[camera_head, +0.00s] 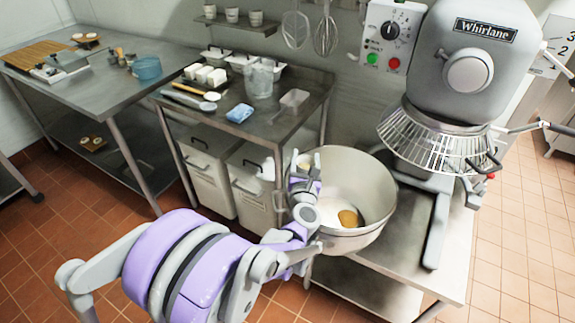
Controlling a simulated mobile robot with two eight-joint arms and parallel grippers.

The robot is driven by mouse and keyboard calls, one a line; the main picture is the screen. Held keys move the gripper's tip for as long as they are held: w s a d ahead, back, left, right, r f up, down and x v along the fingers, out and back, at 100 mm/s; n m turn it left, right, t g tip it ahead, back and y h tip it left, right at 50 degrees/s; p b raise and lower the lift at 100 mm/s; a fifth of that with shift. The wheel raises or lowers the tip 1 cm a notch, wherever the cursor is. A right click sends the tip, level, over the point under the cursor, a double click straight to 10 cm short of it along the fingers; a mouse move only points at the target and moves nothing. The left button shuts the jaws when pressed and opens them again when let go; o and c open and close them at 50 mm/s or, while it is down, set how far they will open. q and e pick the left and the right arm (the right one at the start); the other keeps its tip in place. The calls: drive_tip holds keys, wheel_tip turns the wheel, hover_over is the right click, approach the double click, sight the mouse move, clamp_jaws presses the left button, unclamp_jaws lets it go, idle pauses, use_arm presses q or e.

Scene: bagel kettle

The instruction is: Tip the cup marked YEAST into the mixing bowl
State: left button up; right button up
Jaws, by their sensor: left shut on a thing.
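The big metal mixing bowl (372,170) stands on the mixer's table, with some white stuff and a golden-brown patch (348,218) at its bottom. My left gripper (307,172) is at the bowl's left rim, shut on a small pale cup (305,160). The cup's marking is not readable here, and the gripper hides much of it. I cannot tell how far the cup is tilted. My right gripper is not in view.
The grey Whirlane mixer (470,75) with its wire guard (430,140) rises right of the bowl. A steel table (245,130) with white tubs, a clear jug (260,80) and a blue cloth (240,113) stands behind left. Small cups sit on a wall shelf (240,24).

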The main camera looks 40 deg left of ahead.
use_arm(q)
drive_tip(key=shift+n+g+y, duration=0.4)
drive_tip(key=shift+g+y, duration=0.1)
drive_tip(key=shift+y, duration=0.1)
drive_tip(key=a, duration=0.1)
drive_tip(key=s+a, duration=0.1)
drive_tip(key=a, duration=0.1)
drive_tip(key=s+a+b, duration=0.1)
drive_tip(key=a, duration=0.1)
drive_tip(key=shift+s+r, duration=0.1)
drive_tip(key=shift+s, duration=0.1)
drive_tip(key=w+d+m+g+y+b, duration=0.1)
drive_tip(key=w+d+m+g, duration=0.4)
drive_tip(key=w+d+m, duration=0.3)
drive_tip(key=d+m, duration=0.3)
drive_tip(key=m, duration=0.4)
drive_tip(key=shift+w+d+r, duration=0.25)
drive_tip(key=shift+d, duration=0.15)
idle(0.6)
drive_tip(key=n+t, duration=0.1)
drive_tip(key=n, duration=0.2)
drive_tip(key=s+n+t+h, duration=0.1)
drive_tip(key=n, duration=0.1)
drive_tip(key=n+t, duration=0.1)
drive_tip(key=n, duration=0.2)
drive_tip(key=shift+s+a+f+n, duration=0.3)
drive_tip(key=shift+a+f, duration=0.05)
drive_tip(key=shift+a, duration=0.05)
